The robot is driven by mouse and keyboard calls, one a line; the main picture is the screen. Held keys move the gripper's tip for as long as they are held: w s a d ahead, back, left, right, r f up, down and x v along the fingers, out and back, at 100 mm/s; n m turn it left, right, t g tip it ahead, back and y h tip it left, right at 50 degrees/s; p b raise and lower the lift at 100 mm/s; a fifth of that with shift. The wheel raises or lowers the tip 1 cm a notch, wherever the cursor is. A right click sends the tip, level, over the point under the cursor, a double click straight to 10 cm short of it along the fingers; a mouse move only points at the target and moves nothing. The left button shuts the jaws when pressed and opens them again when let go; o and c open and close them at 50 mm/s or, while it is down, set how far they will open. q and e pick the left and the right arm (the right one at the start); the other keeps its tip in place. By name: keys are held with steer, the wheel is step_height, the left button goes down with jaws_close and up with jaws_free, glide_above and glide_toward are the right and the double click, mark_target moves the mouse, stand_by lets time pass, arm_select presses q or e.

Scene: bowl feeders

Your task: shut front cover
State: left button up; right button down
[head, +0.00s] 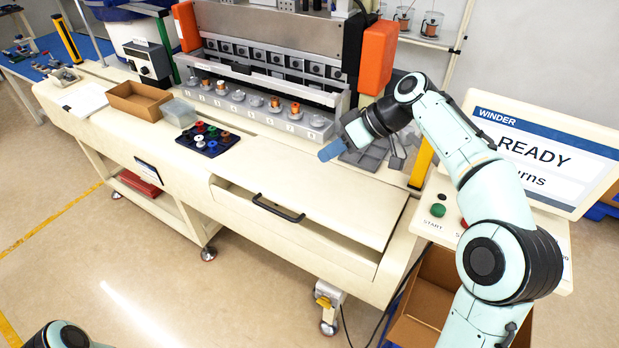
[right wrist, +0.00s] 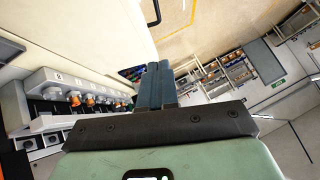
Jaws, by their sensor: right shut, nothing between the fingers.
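The front cover (head: 310,190) is a cream panel on the front of the winding machine, with a black bar handle (head: 278,208) near its front edge. A dark gap shows under its edge toward the right, so the panel stands a little off the frame below it. My right gripper (head: 330,151) is shut and empty, above the deck behind the cover and to the right of the handle. Its blue fingers (right wrist: 155,84) lie together in the right wrist view, with part of the black handle (right wrist: 153,14) at the top. My left gripper is out of view.
A row of numbered spool stations (head: 255,102) stands behind the deck. A dark tray of coloured spools (head: 207,139) and an open brown box (head: 139,100) sit to the left. Grey blocks (head: 370,156) lie beside my right gripper. The winder screen (head: 535,150) stands at right.

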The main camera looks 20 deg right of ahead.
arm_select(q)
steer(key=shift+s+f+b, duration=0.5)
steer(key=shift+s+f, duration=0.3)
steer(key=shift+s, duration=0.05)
arm_select(e)
steer(key=w+a+f, duration=0.1)
steer(key=a+f, duration=0.3)
steer(key=f, duration=0.4)
steer(key=shift+w+a, duration=0.2)
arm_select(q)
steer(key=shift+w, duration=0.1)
arm_select(e)
steer(key=shift+w+f, duration=0.1)
